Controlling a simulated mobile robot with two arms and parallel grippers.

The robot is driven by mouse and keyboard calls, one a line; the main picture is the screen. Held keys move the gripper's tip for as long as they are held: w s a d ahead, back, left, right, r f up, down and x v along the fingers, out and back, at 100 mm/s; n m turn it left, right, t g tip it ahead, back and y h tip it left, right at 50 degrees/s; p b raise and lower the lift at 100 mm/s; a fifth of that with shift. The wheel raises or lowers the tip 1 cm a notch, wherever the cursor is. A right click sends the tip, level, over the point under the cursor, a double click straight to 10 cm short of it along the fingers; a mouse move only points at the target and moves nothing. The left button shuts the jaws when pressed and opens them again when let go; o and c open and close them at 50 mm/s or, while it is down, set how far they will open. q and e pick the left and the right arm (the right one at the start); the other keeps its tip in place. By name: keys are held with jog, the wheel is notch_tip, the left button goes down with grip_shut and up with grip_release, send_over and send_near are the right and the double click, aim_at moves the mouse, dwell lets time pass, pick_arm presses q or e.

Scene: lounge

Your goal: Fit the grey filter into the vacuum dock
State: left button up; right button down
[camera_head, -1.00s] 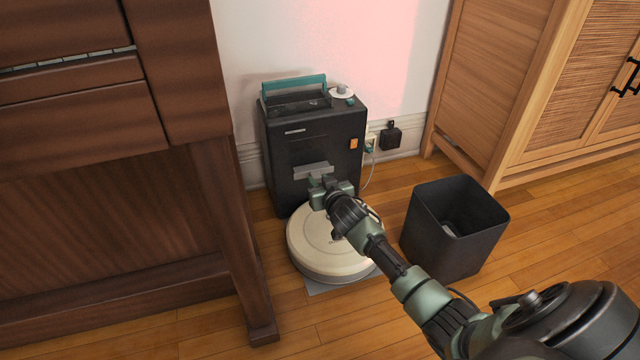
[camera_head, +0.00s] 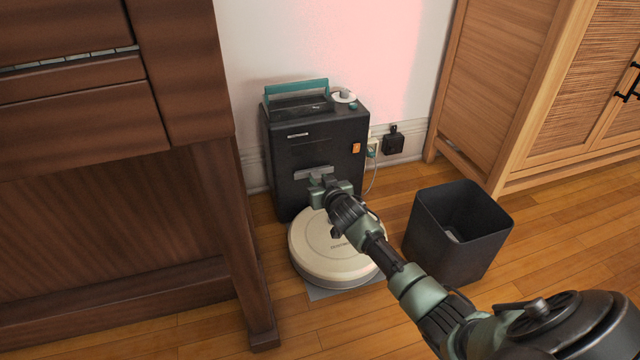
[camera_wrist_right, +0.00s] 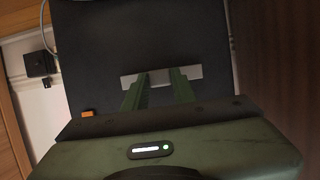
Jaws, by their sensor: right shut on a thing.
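The black vacuum dock (camera_head: 285,160) stands against the white wall, with a teal handle on top and an orange switch on its front. The grey filter (camera_head: 311,172) is a light grey bar at the dock's front face. It also shows in the right wrist view (camera_wrist_right: 194,73) beyond my fingertips. My right gripper (camera_head: 318,181) is shut on the filter at the dock's front. Its two green fingers (camera_wrist_right: 161,76) reach to the filter. How deep the filter sits in the dock cannot be told. My left gripper is not in view.
A round cream robot vacuum (camera_head: 318,256) sits at the dock's foot, under my right arm. A black bin (camera_head: 455,255) stands to the right. A dark wooden cabinet (camera_head: 190,215) is close on the left, a light one (camera_head: 490,90) on the right. A cable and plug (camera_head: 373,150) are beside the dock.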

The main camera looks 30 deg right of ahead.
jog(key=shift+w+d, duration=0.15)
jog(key=shift+w, duration=0.55)
jog(key=c, duration=1.1)
grip_release()
jog(key=shift+o, duration=0.2)
